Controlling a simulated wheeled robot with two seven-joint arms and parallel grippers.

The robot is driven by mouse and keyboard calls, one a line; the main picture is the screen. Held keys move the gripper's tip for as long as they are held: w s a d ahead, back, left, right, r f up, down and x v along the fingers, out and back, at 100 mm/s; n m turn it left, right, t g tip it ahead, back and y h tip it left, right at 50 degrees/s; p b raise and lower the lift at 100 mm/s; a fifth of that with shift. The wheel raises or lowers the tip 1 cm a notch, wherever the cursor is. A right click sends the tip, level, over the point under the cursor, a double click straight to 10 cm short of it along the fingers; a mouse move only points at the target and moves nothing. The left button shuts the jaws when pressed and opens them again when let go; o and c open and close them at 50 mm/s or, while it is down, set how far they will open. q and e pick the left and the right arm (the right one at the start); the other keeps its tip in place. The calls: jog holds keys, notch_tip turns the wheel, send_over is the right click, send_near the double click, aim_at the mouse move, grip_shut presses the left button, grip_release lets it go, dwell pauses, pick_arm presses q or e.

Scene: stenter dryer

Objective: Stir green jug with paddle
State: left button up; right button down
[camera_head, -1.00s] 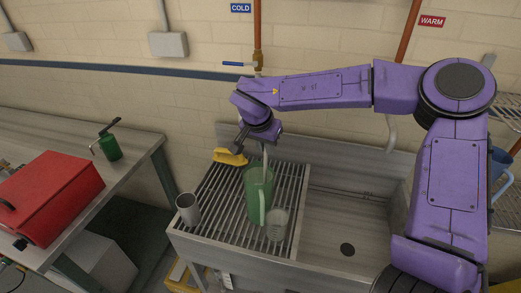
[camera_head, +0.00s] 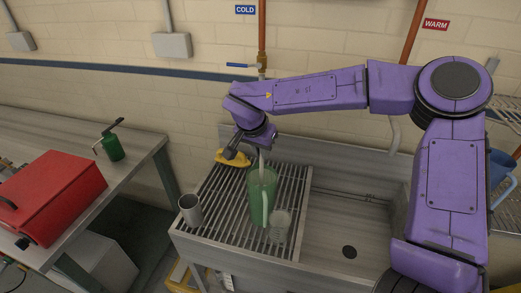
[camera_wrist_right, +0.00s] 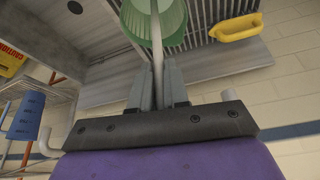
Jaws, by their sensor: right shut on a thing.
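The green jug (camera_head: 262,192) stands upright on the slatted drain rack of the sink, and its rim shows at the top of the right wrist view (camera_wrist_right: 172,22). The pale paddle (camera_head: 262,162) reaches from my right gripper (camera_head: 256,146) down into the jug's mouth. In the right wrist view the paddle's shaft (camera_wrist_right: 156,40) runs between the two grey fingers of my right gripper (camera_wrist_right: 159,88), which are shut on it. The paddle's lower end is hidden inside the jug. My left gripper is not in view.
A clear beaker (camera_head: 279,225) stands close by the jug, and a grey metal cup (camera_head: 190,209) is at the rack's left edge. A yellow object (camera_head: 234,158) lies behind the jug. The sink basin (camera_head: 345,225) at right is empty.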

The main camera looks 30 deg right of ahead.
notch_tip(320, 180, up, 14)
jog(key=shift+r, duration=0.2)
dwell(0.6)
dwell(0.5)
notch_tip(320, 180, up, 5)
jog(key=shift+f, duration=0.1)
dwell(0.4)
